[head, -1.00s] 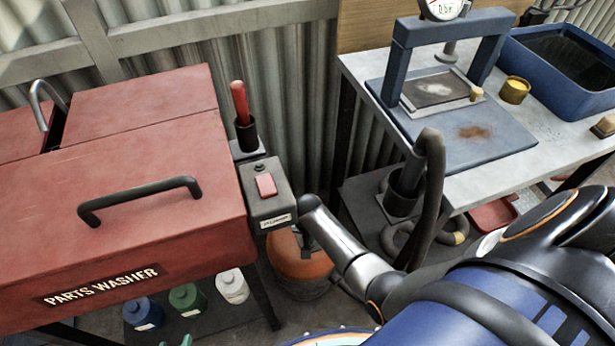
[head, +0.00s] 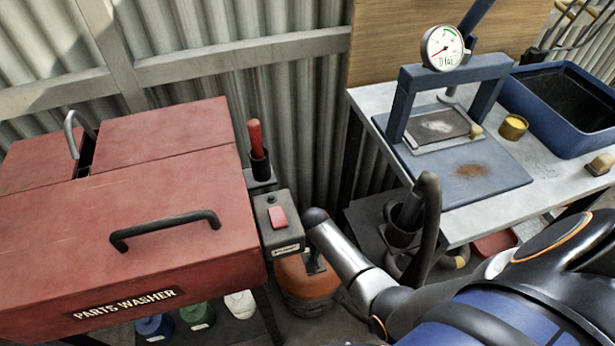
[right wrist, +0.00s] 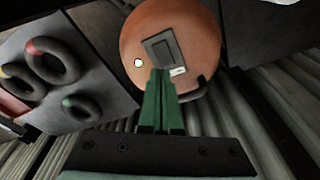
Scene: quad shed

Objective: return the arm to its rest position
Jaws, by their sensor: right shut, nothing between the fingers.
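My right arm (head: 345,255) comes in from the lower right of the head view. Its grey link slants up to a dark rounded end just right of the grey switch box, overlapping it closely in the picture; I cannot tell if they touch. The right gripper's fingers cannot be made out there. In the right wrist view the right gripper (right wrist: 160,72) has its green fingers together with nothing between them. They point toward a round orange container (right wrist: 185,32) with a dark square fitting; the gap is unclear. My left gripper is not in view.
A red parts washer (head: 165,200) stands at left, with the switch box (head: 278,222) on its side. A workbench (head: 560,175) at right carries a blue press frame (head: 400,105), a gauge (head: 442,48) and a blue tub (head: 535,108). Bottles stand under the washer.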

